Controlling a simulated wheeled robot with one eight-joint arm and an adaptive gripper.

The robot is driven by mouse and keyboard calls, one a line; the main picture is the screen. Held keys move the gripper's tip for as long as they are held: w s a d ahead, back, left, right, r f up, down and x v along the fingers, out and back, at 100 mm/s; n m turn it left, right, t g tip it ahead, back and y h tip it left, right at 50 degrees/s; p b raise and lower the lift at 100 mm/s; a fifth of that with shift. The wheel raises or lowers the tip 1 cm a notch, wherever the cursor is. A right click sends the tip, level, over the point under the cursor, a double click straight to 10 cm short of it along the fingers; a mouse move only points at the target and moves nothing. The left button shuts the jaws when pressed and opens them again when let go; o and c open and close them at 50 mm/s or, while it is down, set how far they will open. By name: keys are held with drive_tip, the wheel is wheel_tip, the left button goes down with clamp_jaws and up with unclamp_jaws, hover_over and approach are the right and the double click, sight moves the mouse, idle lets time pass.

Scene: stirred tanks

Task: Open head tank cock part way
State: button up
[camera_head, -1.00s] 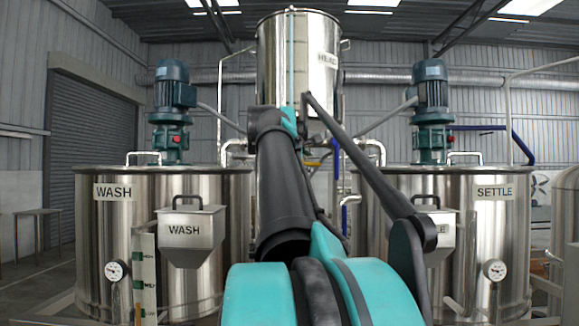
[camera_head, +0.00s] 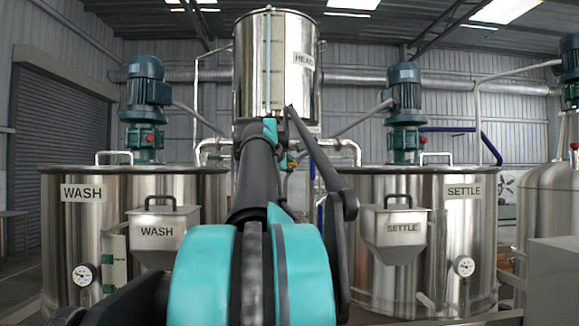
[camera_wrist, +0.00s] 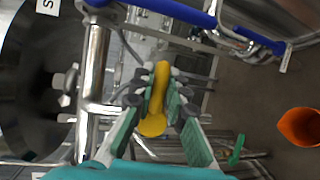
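The head tank (camera_head: 275,70) is a steel cylinder raised at the back, with pipes below it. In the wrist view, a yellow cock lever (camera_wrist: 158,98) with a rounded end lies between the two fingers of my gripper (camera_wrist: 160,90). The fingers stand on either side of the lever and look open around it, with little space at the tips. Whether a finger touches the lever is hard to tell. In the head view, my own arm hides the gripper and most of the cock.
The wash tank (camera_head: 85,230) stands left and the settle tank (camera_head: 470,225) right, each with a hopper in front and a motor above. A blue pipe (camera_wrist: 190,15) and a steel pipe (camera_wrist: 95,65) run close to my gripper. An orange object (camera_wrist: 300,127) shows at right.

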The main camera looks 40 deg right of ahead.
clamp_jaws()
drive_tip(key=shift+f+m+y, duration=0.45)
drive_tip(key=shift+m+y, duration=0.15)
drive_tip(key=shift+m, duration=0.3)
drive_tip(key=shift+w+a+f+m+y, duration=0.15)
drive_tip(key=shift+f+m+y, duration=0.4)
drive_tip(key=shift+m, duration=0.35)
drive_tip(key=shift+r, duration=0.1)
drive_tip(key=o, duration=0.6)
unclamp_jaws()
